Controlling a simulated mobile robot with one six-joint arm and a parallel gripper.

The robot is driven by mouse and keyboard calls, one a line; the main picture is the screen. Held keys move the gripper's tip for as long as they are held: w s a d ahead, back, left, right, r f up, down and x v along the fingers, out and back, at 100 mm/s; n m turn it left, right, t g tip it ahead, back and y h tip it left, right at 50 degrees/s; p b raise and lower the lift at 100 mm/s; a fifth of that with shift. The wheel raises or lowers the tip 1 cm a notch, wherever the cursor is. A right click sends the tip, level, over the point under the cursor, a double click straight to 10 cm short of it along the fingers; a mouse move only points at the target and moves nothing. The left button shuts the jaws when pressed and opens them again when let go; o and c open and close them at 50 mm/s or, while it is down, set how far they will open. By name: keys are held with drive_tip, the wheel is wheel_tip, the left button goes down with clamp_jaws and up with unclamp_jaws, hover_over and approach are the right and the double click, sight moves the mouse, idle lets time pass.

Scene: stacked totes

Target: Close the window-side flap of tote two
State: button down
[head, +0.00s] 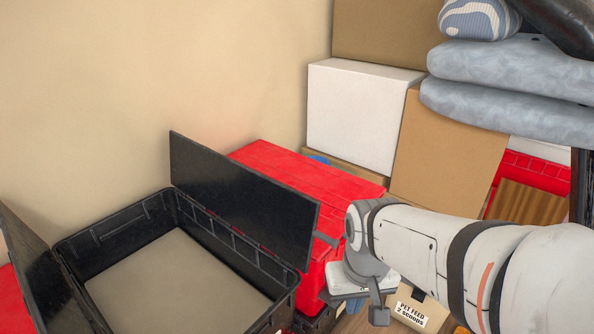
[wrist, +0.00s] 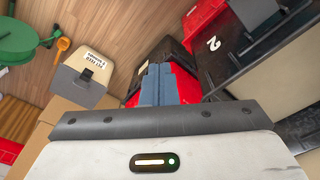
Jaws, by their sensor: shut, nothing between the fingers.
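A black tote (head: 160,212) stands open at lower left in the head view, its bare beige floor showing. Its right flap (head: 245,200) stands up along the right side; its left flap (head: 40,265) also stands raised, cut off by the frame edge. In the wrist view a black surface carries a white number 2 (wrist: 213,44). No window is in view, so I cannot tell which flap is window-side. My gripper (head: 326,240) is just right of the right flap's near end; contact is unclear. In the wrist view its grey-blue fingers (wrist: 156,84) are together and empty.
A red tote (head: 300,175) sits right behind the right flap. White (head: 360,115) and brown (head: 450,150) boxes and grey cushions (head: 510,65) are stacked at the right. A pet feed box (wrist: 85,78) stands on the wood floor (wrist: 130,30). The wall is bare at left.

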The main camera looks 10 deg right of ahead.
drive_tip(key=shift+d, duration=0.1)
drive_tip(key=w+d+r+m+g+y+p, duration=0.1)
drive_tip(key=w+d+r+m+g+p, duration=0.1)
drive_tip(key=w+r+m+p, duration=0.65)
drive_tip(key=w+d+r+m+g+y+p, duration=0.15)
drive_tip(key=w+r+p, duration=0.45)
drive_tip(key=w+p, duration=0.65)
drive_tip(key=s+a+f, duration=0.3)
drive_tip(key=s+f, duration=0.1)
drive_tip(key=f, duration=0.6)
drive_tip(key=shift+s+a+n+b, duration=0.35)
drive_tip(key=shift+a+n, duration=0.05)
drive_tip(key=shift+s+h, duration=0.1)
drive_tip(key=shift+h, duration=0.15)
